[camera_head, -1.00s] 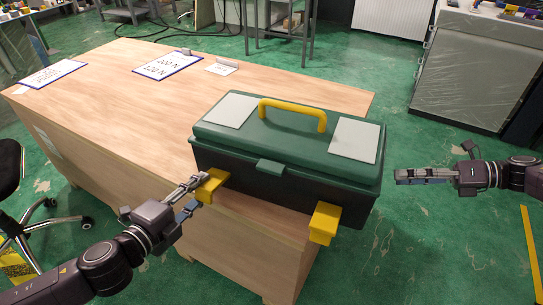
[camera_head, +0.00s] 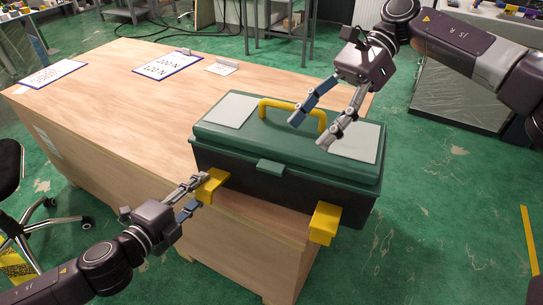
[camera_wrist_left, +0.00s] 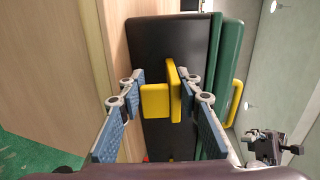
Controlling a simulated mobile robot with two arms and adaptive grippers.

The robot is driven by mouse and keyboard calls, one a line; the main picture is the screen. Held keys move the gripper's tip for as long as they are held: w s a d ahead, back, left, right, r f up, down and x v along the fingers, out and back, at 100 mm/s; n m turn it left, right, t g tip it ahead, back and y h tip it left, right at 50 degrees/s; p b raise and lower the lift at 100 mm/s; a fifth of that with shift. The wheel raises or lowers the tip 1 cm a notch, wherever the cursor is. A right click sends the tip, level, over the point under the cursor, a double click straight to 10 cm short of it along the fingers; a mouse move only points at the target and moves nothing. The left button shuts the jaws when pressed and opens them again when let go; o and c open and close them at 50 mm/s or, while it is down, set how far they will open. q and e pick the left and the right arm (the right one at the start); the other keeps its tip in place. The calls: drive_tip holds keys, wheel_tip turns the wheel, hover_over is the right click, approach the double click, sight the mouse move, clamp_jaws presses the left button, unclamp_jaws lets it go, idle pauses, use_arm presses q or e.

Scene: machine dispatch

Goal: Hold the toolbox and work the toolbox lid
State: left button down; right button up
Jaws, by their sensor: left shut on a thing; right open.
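The toolbox (camera_head: 285,190) has a black body and stands at the table's near right end. Its green lid (camera_head: 285,115) is closed and has a yellow handle (camera_head: 290,106) and a green front latch (camera_head: 270,168). Yellow grips stick out at the front left (camera_head: 212,186) and front right (camera_head: 325,223). My left gripper (camera_head: 197,193) is shut on the front left yellow grip, which also shows between its fingers in the left wrist view (camera_wrist_left: 157,101). My right gripper (camera_head: 309,134) is open and empty, pointing down over the lid near the handle's right end; contact cannot be told.
The wooden table (camera_head: 130,95) is mostly bare left of the toolbox. Printed sheets (camera_head: 168,66) lie along its far side. A chair (camera_head: 30,210) stands at the left.

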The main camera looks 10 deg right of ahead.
sight(272, 165)
drive_tip(key=w+a+r+n+t+h, duration=0.25)
drive_tip(key=a+n+t+h, duration=0.25)
drive_tip(key=a+n+h, duration=0.35)
drive_tip(key=shift+n+h, duration=0.35)
drive_tip(key=f, duration=0.7)
drive_tip(key=d+f, duration=0.1)
drive_tip(key=f, duration=0.3)
drive_tip(key=shift+s+f, duration=0.25)
drive_tip(key=shift+s, duration=0.1)
